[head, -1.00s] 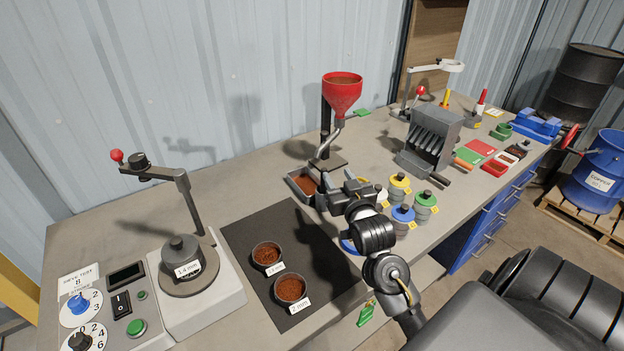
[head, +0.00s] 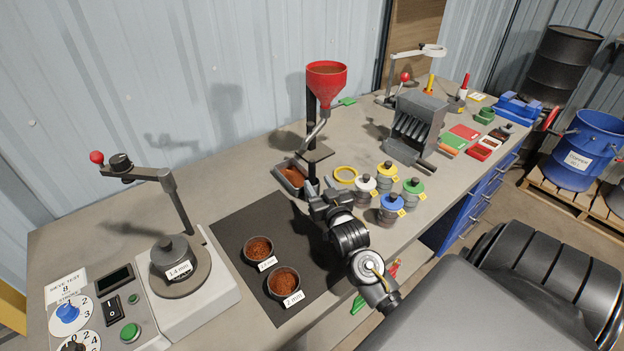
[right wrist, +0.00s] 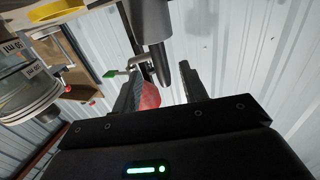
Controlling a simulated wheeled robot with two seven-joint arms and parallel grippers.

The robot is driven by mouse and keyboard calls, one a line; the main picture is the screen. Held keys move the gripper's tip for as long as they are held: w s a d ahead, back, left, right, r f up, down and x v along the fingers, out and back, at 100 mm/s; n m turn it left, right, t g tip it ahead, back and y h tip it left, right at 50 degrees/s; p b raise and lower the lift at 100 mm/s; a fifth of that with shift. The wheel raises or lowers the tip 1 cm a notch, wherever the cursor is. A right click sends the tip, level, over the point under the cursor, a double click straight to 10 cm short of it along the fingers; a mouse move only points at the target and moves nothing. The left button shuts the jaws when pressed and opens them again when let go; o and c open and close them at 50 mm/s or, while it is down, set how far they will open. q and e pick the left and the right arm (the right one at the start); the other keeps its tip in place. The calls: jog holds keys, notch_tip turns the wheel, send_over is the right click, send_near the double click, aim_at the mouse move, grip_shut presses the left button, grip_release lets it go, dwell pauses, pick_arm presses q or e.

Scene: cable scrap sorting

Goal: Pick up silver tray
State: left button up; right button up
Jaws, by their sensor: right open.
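The silver tray (head: 284,184) is a small metal tray with copper-brown granules in it. It sits on the bench under the red funnel's spout, at the base of the stand, in the head view. My right gripper (head: 314,192) is just in front and to the right of the tray, open and empty. In the right wrist view its two fingers (right wrist: 163,88) stand apart with the red funnel seen beyond them. I cannot make out the tray in that view. My left gripper is not in view.
The red funnel (head: 326,84) and its dark stand rise behind the tray. A yellow ring (head: 346,174) and several capped jars stand right of my gripper. Two bowls of granules (head: 258,249) rest on the black mat (head: 240,222) to the left.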

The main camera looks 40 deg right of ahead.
aim_at(313, 175)
jog(key=shift+p+x, duration=0.7)
jog(key=shift+x, duration=2.25)
jog(key=shift+c, duration=0.2)
grip_shut()
